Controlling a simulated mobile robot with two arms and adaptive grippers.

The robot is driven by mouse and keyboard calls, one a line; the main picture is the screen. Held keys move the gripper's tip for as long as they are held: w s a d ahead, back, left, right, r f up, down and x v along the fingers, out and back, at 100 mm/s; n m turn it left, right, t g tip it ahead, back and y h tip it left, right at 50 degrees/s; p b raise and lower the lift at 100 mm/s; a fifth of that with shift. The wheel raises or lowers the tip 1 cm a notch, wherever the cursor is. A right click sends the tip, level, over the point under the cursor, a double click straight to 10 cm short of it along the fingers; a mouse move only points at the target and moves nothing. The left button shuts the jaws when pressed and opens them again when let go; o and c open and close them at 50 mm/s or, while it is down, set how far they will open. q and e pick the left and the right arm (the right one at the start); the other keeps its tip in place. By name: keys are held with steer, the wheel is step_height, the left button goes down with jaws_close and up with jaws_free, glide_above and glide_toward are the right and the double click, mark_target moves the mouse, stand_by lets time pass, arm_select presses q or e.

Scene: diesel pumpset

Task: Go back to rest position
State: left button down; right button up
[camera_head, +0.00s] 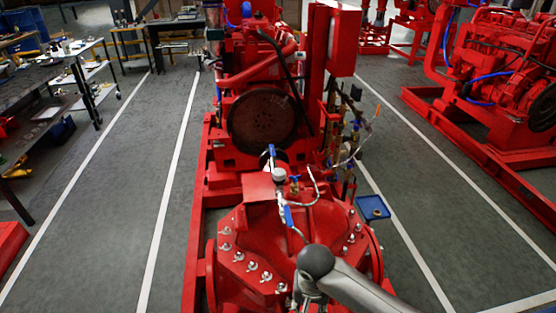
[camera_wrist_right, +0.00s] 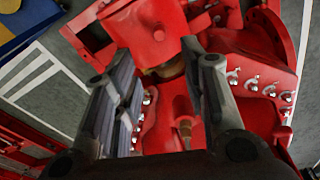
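My right arm enters the head view from the lower right, above the red pump casing (camera_head: 265,225). Its dark round joint hides part of the casing, and the right gripper (camera_head: 311,298) is only partly visible below it. In the right wrist view the two fingers of the right gripper (camera_wrist_right: 166,68) stand apart with nothing held between them. I cannot tell how far the fingers are from the casing. My left gripper is not in the head view.
The red diesel engine (camera_head: 262,110) stands behind the pump. Small valves with blue handles (camera_head: 288,215) and thin hoses rise from the casing. A blue tray (camera_head: 373,207) is at right. Workbenches (camera_head: 70,75) stand at left; clear floor (camera_head: 110,215) lies between.

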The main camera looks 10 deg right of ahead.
steer(key=s+a+n+y, duration=0.2)
steer(key=s+a+n, duration=0.1)
steer(key=s, duration=0.5)
steer(key=s+d+r+n+t+h, duration=0.15)
steer(key=s+d+r, duration=0.25)
steer(key=s+d, duration=0.65)
step_height(320, 180, down, 27)
steer(key=s, duration=0.2)
steer(key=s+d+f+g, duration=0.1)
steer(key=s+d+f, duration=0.2)
steer(key=s+f, duration=1.2)
steer(key=shift+s+d+n+g, duration=0.15)
steer(key=shift+s+n+g, duration=0.2)
